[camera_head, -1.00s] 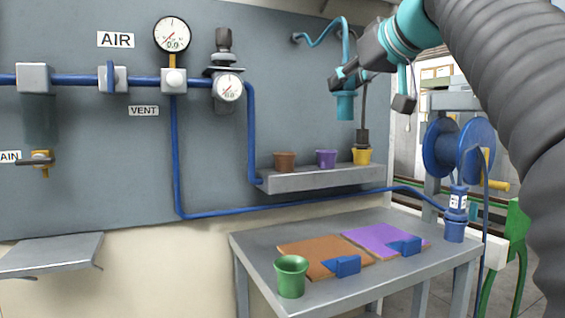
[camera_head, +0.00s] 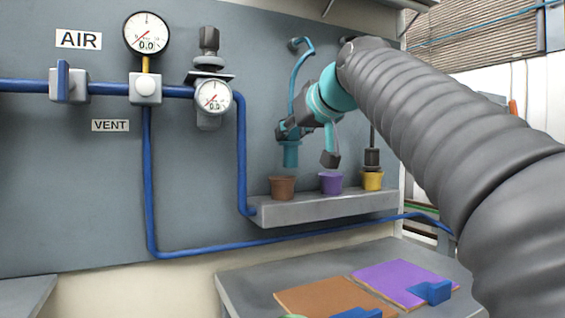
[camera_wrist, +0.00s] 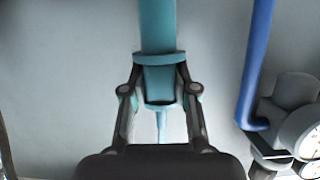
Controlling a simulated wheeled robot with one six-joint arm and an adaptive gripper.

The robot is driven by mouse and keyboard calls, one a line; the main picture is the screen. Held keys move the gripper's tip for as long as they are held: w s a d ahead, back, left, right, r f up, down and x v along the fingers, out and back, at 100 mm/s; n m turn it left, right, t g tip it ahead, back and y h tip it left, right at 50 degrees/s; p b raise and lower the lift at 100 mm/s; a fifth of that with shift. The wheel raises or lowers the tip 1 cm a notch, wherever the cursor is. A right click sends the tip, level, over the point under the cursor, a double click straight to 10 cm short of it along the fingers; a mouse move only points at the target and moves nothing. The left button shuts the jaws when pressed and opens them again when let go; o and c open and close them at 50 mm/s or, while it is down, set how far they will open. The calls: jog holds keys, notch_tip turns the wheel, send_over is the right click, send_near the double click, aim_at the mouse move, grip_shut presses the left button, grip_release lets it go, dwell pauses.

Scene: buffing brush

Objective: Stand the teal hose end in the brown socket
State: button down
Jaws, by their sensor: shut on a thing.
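The teal hose end (camera_head: 291,154) hangs upright above the brown socket (camera_head: 282,187), with a small gap between its lower rim and the socket. My gripper (camera_head: 288,133) is shut on the hose end near its top, and the teal hose (camera_head: 292,82) loops up to the wall. In the wrist view the teal hose end (camera_wrist: 160,80) sits between the two fingers of my gripper (camera_wrist: 160,95). The brown socket cannot be made out in the wrist view.
A purple socket (camera_head: 331,182) and a yellow socket (camera_head: 372,180) stand right of the brown one on the grey shelf (camera_head: 330,206). A dark fitting (camera_head: 372,158) stands in the yellow socket. A blue pipe (camera_head: 242,150) runs down left of the shelf.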

aim_at(287, 155)
jog(key=shift+w+a+f, duration=0.25)
jog(key=shift+a+f, duration=0.1)
jog(key=shift+a, duration=0.1)
jog(key=shift+w+a+f, duration=0.2)
jog(key=shift+a+f, duration=0.15)
jog(key=shift+a, duration=0.1)
jog(key=shift+f+b, duration=0.65)
jog(key=shift+f, duration=1.3)
jog(key=c, duration=0.9)
grip_release()
jog(key=v, duration=1.2)
